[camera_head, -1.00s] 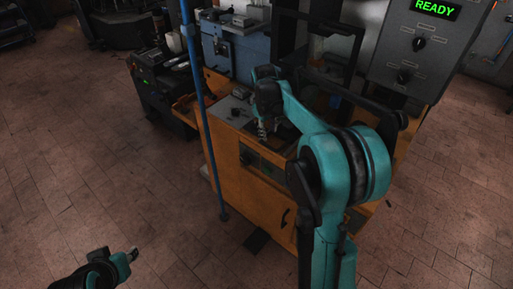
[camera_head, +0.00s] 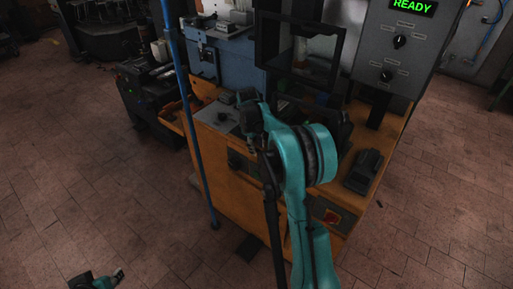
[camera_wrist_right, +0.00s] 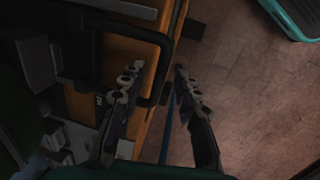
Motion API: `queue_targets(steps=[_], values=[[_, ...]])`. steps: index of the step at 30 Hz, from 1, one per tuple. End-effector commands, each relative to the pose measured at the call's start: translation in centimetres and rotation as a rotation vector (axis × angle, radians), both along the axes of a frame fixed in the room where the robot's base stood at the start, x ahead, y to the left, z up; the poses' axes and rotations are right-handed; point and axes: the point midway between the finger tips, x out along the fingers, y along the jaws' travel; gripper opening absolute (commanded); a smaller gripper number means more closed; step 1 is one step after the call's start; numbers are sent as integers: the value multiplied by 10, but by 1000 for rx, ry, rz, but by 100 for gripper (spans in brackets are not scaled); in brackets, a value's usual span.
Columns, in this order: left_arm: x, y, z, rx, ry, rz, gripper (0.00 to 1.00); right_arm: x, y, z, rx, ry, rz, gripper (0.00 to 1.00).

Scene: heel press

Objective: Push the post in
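A tall, thin blue pole (camera_head: 187,110) stands upright at the left of the orange bench, its foot on the floor. I cannot tell whether it is the task's post; no other post shows clearly. My right gripper (camera_head: 250,125) is over the bench's front left part, dark and mostly hidden by its wrist in the head view. In the right wrist view my right gripper (camera_wrist_right: 157,75) is open and empty, its fingers apart at the bench edge. A thin blue strip shows beyond them, between the fingers. My left gripper (camera_head: 119,274) is low at the bottom left, above the floor.
The orange bench (camera_head: 245,190) carries a black frame (camera_head: 300,70), a dark object (camera_head: 363,170) and a grey control box (camera_head: 400,60) reading READY. A red button (camera_head: 330,216) is on its front. A blue-grey machine (camera_head: 228,62) stands behind.

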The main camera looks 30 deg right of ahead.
Motion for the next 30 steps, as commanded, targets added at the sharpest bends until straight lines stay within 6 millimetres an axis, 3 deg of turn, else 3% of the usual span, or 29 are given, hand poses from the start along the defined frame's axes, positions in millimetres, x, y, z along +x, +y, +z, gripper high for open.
queue_targets(steps=[4,8,17,24,30], values=[[0,0,0,0,0,0,32,0,0,1,0,0,0,32],[0,0,0,0,0,0,32,0,0,1,0,0,0,1],[0,0,3,0,0,0,32,3,-7,1,-1,-1,-2,0],[0,0,17,0,0,0,32,25,-59,3,-2,-1,-4,0],[0,0,23,0,0,0,32,36,-85,2,0,-1,-1,0]])
